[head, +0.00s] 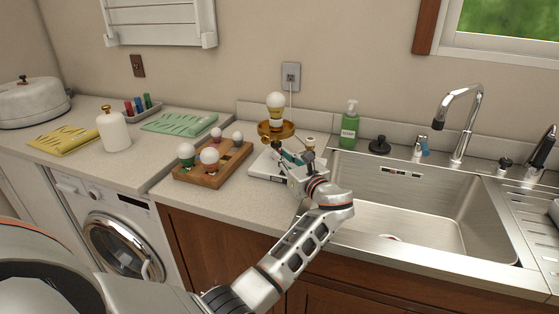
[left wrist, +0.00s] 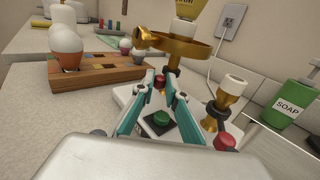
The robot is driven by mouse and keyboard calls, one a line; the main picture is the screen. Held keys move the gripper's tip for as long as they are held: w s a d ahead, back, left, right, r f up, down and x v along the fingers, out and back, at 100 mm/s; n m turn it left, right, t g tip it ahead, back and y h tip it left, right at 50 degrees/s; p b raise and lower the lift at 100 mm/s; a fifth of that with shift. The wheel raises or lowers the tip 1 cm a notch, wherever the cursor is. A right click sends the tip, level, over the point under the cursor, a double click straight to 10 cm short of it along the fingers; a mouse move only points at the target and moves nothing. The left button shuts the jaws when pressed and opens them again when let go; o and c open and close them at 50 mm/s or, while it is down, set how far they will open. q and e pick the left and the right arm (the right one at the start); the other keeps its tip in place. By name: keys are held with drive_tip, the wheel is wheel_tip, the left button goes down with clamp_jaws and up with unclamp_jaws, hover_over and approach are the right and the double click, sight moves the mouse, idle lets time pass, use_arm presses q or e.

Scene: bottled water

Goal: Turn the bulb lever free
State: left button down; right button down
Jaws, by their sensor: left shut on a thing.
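A bulb (head: 276,99) stands upright in a brass stand (head: 276,129) at the back of the white device base (head: 262,166). In the left wrist view the stand's brass dish (left wrist: 180,45) is just beyond my fingers, with a brass knob (left wrist: 143,38) at its left. My left gripper (head: 285,156) is over the base. In the left wrist view its teal fingers close around a small red-ended piece (left wrist: 160,82), apparently the lever; its attachment is hidden. A green button (left wrist: 160,118) shows between the fingers. My right gripper is out of view.
A wooden tray (head: 193,181) with several bulbs stands left of the base. A brass-and-white post (left wrist: 229,95) and red knob (left wrist: 225,142) are right of my fingers. A soap bottle (head: 349,126) and the sink (head: 425,190) lie further right.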

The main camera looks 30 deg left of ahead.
use_arm(q)
drive_tip(key=shift+w+d+n+g+y, duration=0.2)
drive_tip(key=shift+n+g+y, duration=0.1)
drive_tip(key=shift+n+g, duration=0.15)
drive_tip(key=c, duration=2)
unclamp_jaws()
drive_tip(key=shift+v, duration=3.75)
